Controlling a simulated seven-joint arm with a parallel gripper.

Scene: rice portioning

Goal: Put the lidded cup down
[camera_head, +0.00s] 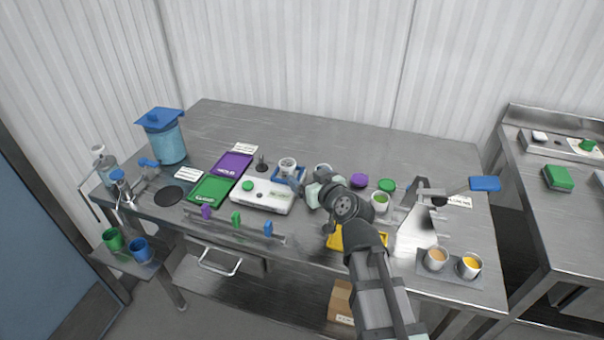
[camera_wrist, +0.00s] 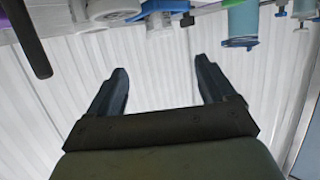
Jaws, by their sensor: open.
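A small white cup (camera_head: 288,164) stands in a blue tray (camera_head: 290,178) behind the white scale; its top looks greyish, and I cannot tell if a lid is on it. Another pale cup (camera_head: 322,169) is partly hidden behind my gripper (camera_head: 303,187). My gripper is just in front and right of the blue tray, low over the table. In the wrist view my gripper's two dark fingers (camera_wrist: 162,88) are wide apart with only the wall between them. The blue tray (camera_wrist: 165,6) shows at that view's top edge, beyond the fingertips. Loose purple (camera_head: 358,180) and green (camera_head: 387,185) lids lie right of my gripper.
The white scale (camera_head: 262,197) is left of my gripper, with green (camera_head: 208,190) and purple (camera_head: 234,165) mats beyond. A yellow tray (camera_head: 338,240) lies partly under my arm. The table's back is clear.

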